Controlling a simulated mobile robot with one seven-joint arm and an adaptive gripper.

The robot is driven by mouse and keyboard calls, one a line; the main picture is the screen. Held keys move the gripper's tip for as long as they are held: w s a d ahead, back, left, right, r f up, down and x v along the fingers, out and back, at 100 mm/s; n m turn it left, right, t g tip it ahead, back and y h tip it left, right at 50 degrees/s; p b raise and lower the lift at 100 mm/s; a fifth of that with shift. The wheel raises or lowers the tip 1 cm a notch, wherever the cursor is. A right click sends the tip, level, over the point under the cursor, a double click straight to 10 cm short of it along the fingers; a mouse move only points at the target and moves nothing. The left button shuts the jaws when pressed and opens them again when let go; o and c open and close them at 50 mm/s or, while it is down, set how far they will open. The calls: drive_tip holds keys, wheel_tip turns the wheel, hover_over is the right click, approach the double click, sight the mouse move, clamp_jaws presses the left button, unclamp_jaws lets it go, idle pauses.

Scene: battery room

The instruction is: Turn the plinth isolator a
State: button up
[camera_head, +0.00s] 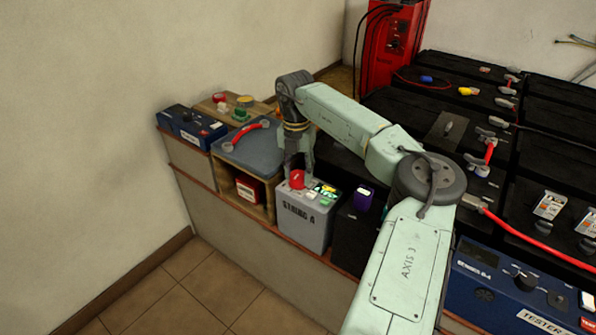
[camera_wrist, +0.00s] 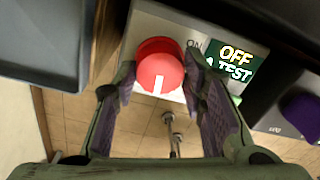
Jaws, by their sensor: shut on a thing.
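The plinth isolator is a grey box (camera_head: 305,222) marked STRING A, at the front edge of the plinth in the head view. Its red round knob (camera_head: 297,179) is on top and also shows in the wrist view (camera_wrist: 159,62). The knob's white mark points to the bottom of the wrist picture. ON, OFF and TEST labels (camera_wrist: 233,62) sit right of the knob, OFF and TEST on a green plate. My gripper (camera_wrist: 160,78) reaches down from above and is shut on the knob, one finger on each side.
A grey mat (camera_head: 243,150) with a red-handled tool and a blue tester (camera_head: 191,127) lie to the left. A purple-topped item (camera_head: 363,198) stands close right of the isolator. Black batteries (camera_head: 455,95) with cables fill the right side.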

sight(297, 174)
drive_tip(key=shift+w+m, duration=0.1)
drive_tip(key=shift+m, duration=0.5)
drive_tip(key=shift+r, duration=0.1)
drive_tip(key=o, duration=1.2)
drive_tip(key=shift+c, duration=0.2)
wheel_tip(297, 174, up, 12)
drive_tip(key=shift+a, duration=0.2)
